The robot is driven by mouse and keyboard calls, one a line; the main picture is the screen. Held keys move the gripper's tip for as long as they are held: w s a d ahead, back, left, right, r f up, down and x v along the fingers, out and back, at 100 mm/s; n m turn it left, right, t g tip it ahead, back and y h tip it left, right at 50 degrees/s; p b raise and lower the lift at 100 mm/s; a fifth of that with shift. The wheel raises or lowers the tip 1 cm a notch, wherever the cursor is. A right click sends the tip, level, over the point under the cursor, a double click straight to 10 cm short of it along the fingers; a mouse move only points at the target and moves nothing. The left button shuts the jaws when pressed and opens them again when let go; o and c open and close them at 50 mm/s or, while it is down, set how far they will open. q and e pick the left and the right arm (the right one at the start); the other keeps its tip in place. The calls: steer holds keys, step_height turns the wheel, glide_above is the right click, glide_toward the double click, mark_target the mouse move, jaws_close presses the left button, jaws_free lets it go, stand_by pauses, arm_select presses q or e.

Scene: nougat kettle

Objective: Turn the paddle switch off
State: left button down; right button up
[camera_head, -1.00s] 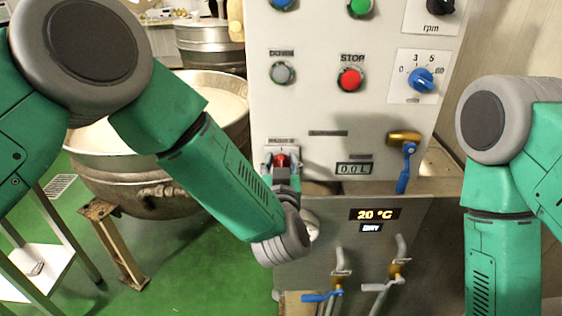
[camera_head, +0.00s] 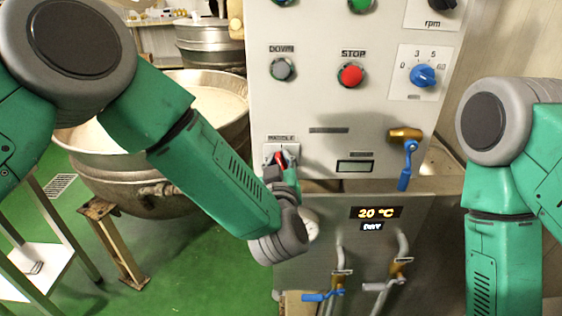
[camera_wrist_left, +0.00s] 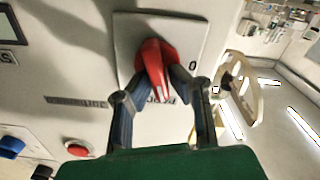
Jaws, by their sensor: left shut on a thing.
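The paddle switch is a red knob (camera_head: 280,158) on a light plate labelled like "PADDLE" at the lower left of the grey control panel (camera_head: 322,112). In the left wrist view the red knob (camera_wrist_left: 155,62) sits between the fingers, tilted, with a "0" mark to its right. My left gripper (camera_head: 282,168) is at the switch, and in the wrist view (camera_wrist_left: 160,85) its two fingers are closed around the knob. The fingers partly cover the knob and its plate in the head view. My right gripper is out of view; only my right arm shows.
A red STOP button (camera_head: 350,75), a grey DOWN button (camera_head: 283,69) and a blue dial (camera_head: 424,76) lie above. A blue-handled valve (camera_head: 407,160) is to the right. The display reads 20 °C (camera_head: 375,212). A large kettle (camera_head: 120,172) stands left of the panel.

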arm_select(q)
steer(key=n, duration=0.2)
steer(key=n+b, duration=0.1)
steer(key=shift+a+f+n, duration=0.15)
steer(key=shift+f+n, duration=0.15)
steer(key=shift+n, duration=0.1)
steer(key=n+b, duration=0.2)
steer(key=n, duration=0.1)
steer(key=shift+a+f+n, duration=0.15)
steer(key=shift+n, duration=0.15)
steer(key=n, duration=0.1)
steer(key=n+b, duration=0.1)
steer(key=n, duration=0.1)
steer(key=n+b, duration=0.1)
steer(key=shift+a+f, duration=0.1)
steer(key=shift+f, duration=0.2)
steer(key=shift+s+f+n+b, duration=0.1)
steer(key=shift+n+b, duration=0.55)
steer(key=shift+n, duration=0.65)
steer(key=shift+f, duration=0.1)
steer(key=c, duration=1.6)
jaws_free()
steer(key=shift+c, duration=0.2)
steer(key=shift+o, duration=0.3)
steer(key=shift+n, duration=0.3)
steer(key=shift+r, duration=0.2)
